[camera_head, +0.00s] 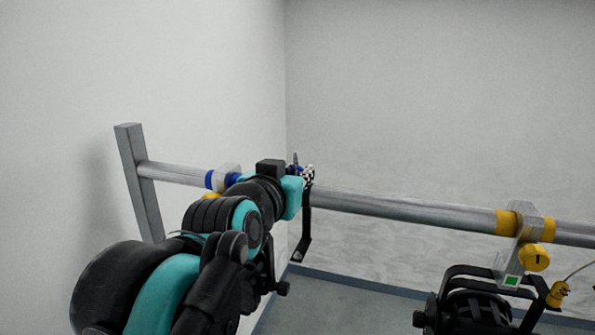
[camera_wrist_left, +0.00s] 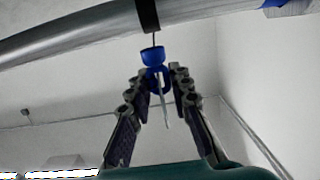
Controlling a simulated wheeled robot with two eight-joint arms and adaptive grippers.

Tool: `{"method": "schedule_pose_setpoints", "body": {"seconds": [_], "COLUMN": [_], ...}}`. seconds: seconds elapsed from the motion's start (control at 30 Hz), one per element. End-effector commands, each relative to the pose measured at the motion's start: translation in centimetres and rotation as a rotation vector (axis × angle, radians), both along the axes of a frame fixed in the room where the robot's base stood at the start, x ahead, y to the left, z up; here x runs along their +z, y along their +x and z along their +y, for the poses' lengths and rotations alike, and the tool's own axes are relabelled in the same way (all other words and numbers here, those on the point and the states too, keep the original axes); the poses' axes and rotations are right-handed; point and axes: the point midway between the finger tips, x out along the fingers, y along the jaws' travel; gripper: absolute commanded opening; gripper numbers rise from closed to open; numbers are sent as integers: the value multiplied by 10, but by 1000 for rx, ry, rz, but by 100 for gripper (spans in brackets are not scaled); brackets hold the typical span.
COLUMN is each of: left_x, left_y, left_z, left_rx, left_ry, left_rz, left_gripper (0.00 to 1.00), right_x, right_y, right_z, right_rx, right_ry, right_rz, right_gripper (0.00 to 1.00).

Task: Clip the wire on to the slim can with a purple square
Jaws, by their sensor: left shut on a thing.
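A blue clip (camera_wrist_left: 154,76) with a thin metal pin sits between the fingertips of my left gripper (camera_wrist_left: 158,80) in the left wrist view. A short thin wire runs from it up to a black strap across the pipe. In the head view my left gripper (camera_head: 307,174) is at the pipe, with a bit of blue (camera_head: 295,170) beside it. It is shut on the blue clip. No purple square shows. My right gripper is not in view.
A grey horizontal pipe (camera_head: 400,206) runs across, joined to a post (camera_head: 139,180) at left. A silver clamp with yellow bands (camera_head: 520,222) holds the green-marked can. A black bracket (camera_head: 304,235) hangs below the pipe by my gripper. A white wall stands close at left.

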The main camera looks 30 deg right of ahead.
Motion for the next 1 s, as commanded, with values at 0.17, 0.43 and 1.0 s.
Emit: {"method": "schedule_pose_setpoints", "body": {"seconds": [0.17,0.43,1.0], "left_x": [-6,-13,-28], "left_y": [0,0,0], "left_z": [0,0,0], "left_rx": [0,0,0], "left_ry": [0,0,0], "left_rz": [0,0,0], "left_gripper": [0,0,0], "right_x": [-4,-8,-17], "right_y": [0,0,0], "right_z": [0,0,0], "right_rx": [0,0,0], "right_ry": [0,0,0], "right_rz": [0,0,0], "right_gripper": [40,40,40]}}
